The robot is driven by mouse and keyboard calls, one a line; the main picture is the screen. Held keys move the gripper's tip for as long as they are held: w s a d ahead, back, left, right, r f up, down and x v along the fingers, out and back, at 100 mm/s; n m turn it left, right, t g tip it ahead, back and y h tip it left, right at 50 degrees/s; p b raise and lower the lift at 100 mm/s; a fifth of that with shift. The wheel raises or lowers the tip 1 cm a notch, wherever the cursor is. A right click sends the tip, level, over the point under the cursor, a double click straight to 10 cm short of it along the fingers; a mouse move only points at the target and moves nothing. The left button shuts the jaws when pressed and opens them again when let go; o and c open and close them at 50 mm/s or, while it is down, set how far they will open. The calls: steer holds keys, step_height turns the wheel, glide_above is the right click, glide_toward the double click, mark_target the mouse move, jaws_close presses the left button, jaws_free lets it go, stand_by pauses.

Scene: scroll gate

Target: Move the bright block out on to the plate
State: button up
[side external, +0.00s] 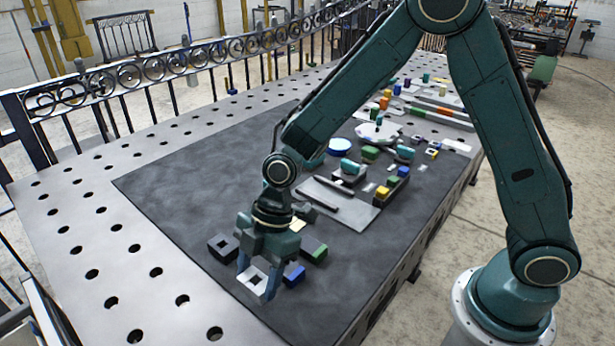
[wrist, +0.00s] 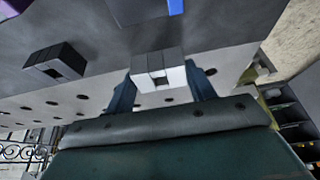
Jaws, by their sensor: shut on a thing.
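A pale, bright block (side external: 252,280) with a square hole is between the fingers of my gripper (side external: 258,274), low over the dark mat near its front. My gripper is shut on it. In the wrist view the bright block (wrist: 158,66) shows between the two fingertips (wrist: 160,80). I cannot tell whether it touches the mat. A flat grey plate (side external: 358,212) lies farther back to the right, with a dark bar on it. A pale many-sided plate (side external: 366,130) lies beyond that. I cannot tell which plate the task names.
A dark block with a square hole (side external: 222,247) stands just left of my gripper. A blue block (side external: 294,274) and a dark block with a green end (side external: 315,250) are close on its right. Several coloured pieces crowd the back right. The mat's left part (side external: 185,185) is clear.

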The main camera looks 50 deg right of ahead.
steer(key=shift+f, duration=1.1)
steer(key=shift+f, duration=0.15)
steer(key=o, duration=1.4)
steer(key=shift+c, duration=0.2)
steer(key=v, duration=1.2)
steer(key=shift+d, duration=0.1)
